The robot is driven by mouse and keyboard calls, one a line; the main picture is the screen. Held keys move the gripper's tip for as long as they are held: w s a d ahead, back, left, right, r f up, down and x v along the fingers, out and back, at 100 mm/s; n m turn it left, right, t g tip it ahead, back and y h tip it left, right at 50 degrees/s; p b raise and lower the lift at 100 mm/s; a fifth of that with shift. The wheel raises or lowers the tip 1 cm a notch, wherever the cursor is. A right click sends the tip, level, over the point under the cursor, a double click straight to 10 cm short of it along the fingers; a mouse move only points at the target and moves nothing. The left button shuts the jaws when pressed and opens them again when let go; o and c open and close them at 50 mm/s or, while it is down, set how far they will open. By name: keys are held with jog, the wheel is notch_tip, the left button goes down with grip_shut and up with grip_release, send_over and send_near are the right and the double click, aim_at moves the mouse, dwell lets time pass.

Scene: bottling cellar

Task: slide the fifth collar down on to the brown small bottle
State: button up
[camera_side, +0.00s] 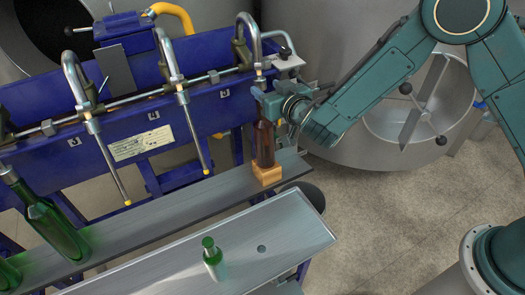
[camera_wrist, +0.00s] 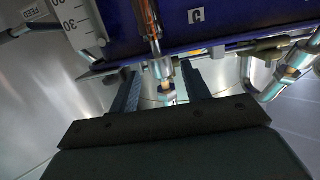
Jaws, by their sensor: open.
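The brown small bottle (camera_side: 265,145) stands upright on a wooden block (camera_side: 267,176) near the right end of the grey shelf. Its neck is hidden by my gripper (camera_side: 268,103), which is at its top, under a curved filling spout (camera_side: 253,45). In the wrist view my gripper (camera_wrist: 162,88) is open, with its two dark fingers apart on either side of the spout's lower end. A pale metal ring (camera_wrist: 163,68) on that spout may be the collar; I cannot tell which collar it is.
Two other spouts (camera_side: 168,70) hang from the blue machine (camera_side: 130,110) to the left. Green bottles (camera_side: 55,225) stand at the grey shelf's (camera_side: 165,212) left. A steel tank (camera_side: 340,135) is behind my arm.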

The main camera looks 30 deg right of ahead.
aim_at(263, 86)
jog(key=shift+w+f, duration=0.15)
jog(key=shift+w, duration=0.75)
jog(key=shift+w+f, duration=0.15)
jog(key=shift+w, duration=0.7)
jog(key=shift+w+f, duration=0.1)
jog(key=shift+w, duration=0.2)
jog(key=shift+w, duration=0.2)
jog(key=c, duration=0.6)
jog(key=shift+c, duration=0.2)
jog(key=shift+s+f, duration=0.2)
jog(key=shift+f, duration=0.7)
jog(key=o, duration=0.6)
